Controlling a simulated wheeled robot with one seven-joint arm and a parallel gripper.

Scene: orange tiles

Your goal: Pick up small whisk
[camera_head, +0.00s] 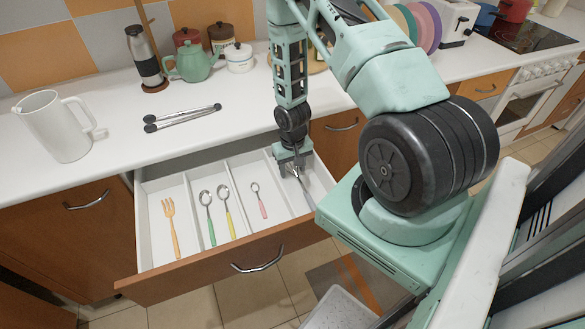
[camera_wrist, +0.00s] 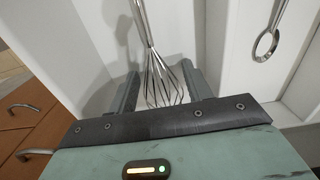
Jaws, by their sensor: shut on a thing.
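The small whisk (camera_wrist: 161,82) is metal with thin wire loops. In the wrist view its wire end lies between the two fingers of my gripper (camera_wrist: 160,92), and its handle runs up and away. In the head view the whisk (camera_head: 301,185) shows in the rightmost compartment of the open drawer (camera_head: 190,267), partly hidden by my gripper (camera_head: 292,163). My gripper reaches down into that compartment and is shut on the whisk. I cannot tell whether the whisk touches the drawer floor.
White dividers stand beside my gripper.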

